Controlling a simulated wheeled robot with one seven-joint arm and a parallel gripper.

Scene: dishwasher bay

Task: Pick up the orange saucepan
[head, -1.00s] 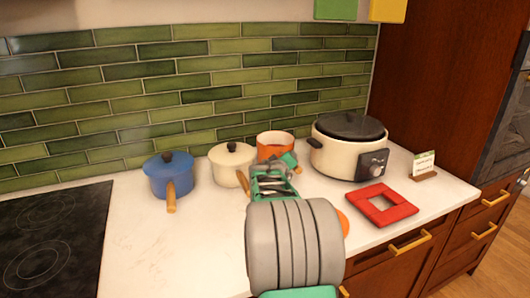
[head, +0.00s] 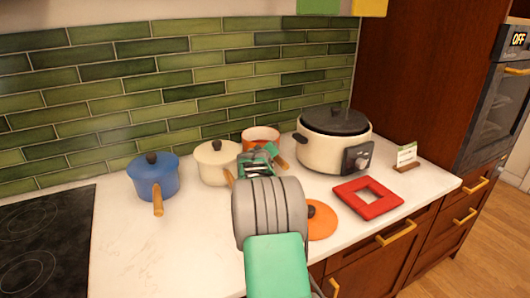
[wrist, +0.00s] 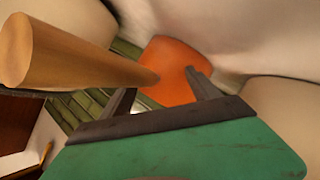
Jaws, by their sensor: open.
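The orange saucepan (head: 261,134) stands at the back of the counter, lidless, between the cream saucepan and the slow cooker. My arm and gripper hide its lower front. Its wooden handle (head: 282,162) points forward and right. My gripper (head: 260,154) is open, just in front of the pan. In the wrist view the orange wall (wrist: 172,75) shows beyond the two dark fingers (wrist: 160,88), and the wooden handle (wrist: 80,55) runs from it toward the camera at upper left. I cannot tell whether the handle lies between the fingers or whether they touch the pan.
The cream saucepan (head: 214,164) is close on the left and the slow cooker (head: 320,151) close on the right. A blue saucepan (head: 152,181) stands farther left. An orange lid (head: 322,222) and a red trivet (head: 350,199) lie in front. The front-left counter is clear.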

